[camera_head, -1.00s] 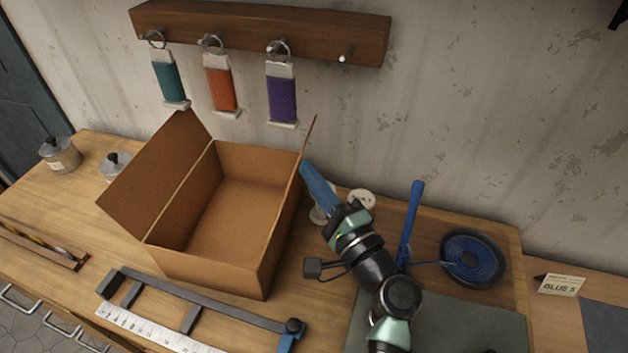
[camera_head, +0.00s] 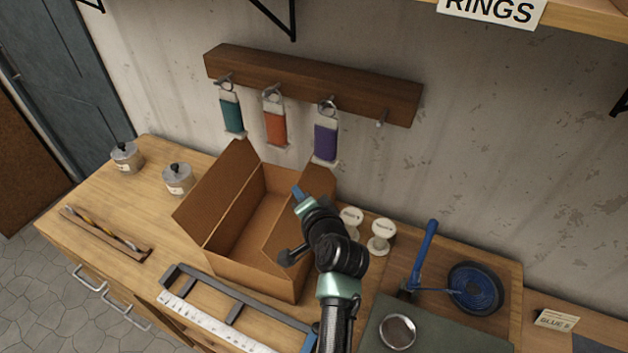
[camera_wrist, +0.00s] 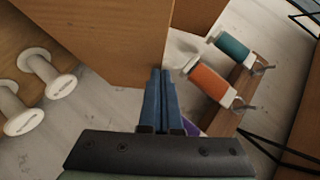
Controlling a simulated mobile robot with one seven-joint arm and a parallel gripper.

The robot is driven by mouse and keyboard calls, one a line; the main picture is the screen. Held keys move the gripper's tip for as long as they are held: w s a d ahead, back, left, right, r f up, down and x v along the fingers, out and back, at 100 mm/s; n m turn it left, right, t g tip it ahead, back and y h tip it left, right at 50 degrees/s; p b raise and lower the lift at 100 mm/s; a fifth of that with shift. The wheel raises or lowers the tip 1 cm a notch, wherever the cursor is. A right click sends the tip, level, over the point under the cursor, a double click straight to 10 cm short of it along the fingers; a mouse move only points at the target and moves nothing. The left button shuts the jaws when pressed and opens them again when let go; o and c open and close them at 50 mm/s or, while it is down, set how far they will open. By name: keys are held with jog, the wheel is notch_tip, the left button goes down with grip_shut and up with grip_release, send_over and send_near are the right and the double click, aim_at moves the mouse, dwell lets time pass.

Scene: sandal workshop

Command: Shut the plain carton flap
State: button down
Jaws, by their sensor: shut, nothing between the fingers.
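The open cardboard carton (camera_head: 255,272) stands on the workbench. Its left flap (camera_head: 218,192) leans outward and its right flap (camera_head: 318,183) slants inward over part of the opening. I see no marks on either flap, so I cannot tell which one the task means. My gripper (camera_head: 297,191) is shut and empty, with its blue fingers at the right flap, above the carton. In the wrist view the shut fingertips (camera_wrist: 160,74) lie against or very near the edge of a brown carton panel (camera_wrist: 105,38); contact is unclear. My arm hides part of the carton's right side.
White spools (camera_head: 381,237) stand right of the carton, close to my arm. Key fobs (camera_head: 325,143) hang from a wall rack (camera_head: 310,82) behind it. A grey frame with a ruler (camera_head: 235,310) lies in front. Lidded jars (camera_head: 178,179) stand to the left.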

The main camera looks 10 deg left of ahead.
jog(key=w+a+f+n+g+h+b, duration=0.1)
jog(key=a+f+n+g+h+b, duration=0.1)
jog(key=a+f+n+h+b, duration=0.2)
notch_tip(320, 180, down, 4)
jog(key=a+h, duration=0.2)
jog(key=a, duration=0.1)
jog(key=shift+w+r+g+h, duration=0.2)
jog(key=shift+w+g+h, duration=0.15)
jog(key=shift+g+h, duration=0.05)
jog(key=shift+b, duration=0.35)
jog(key=shift+r, duration=0.1)
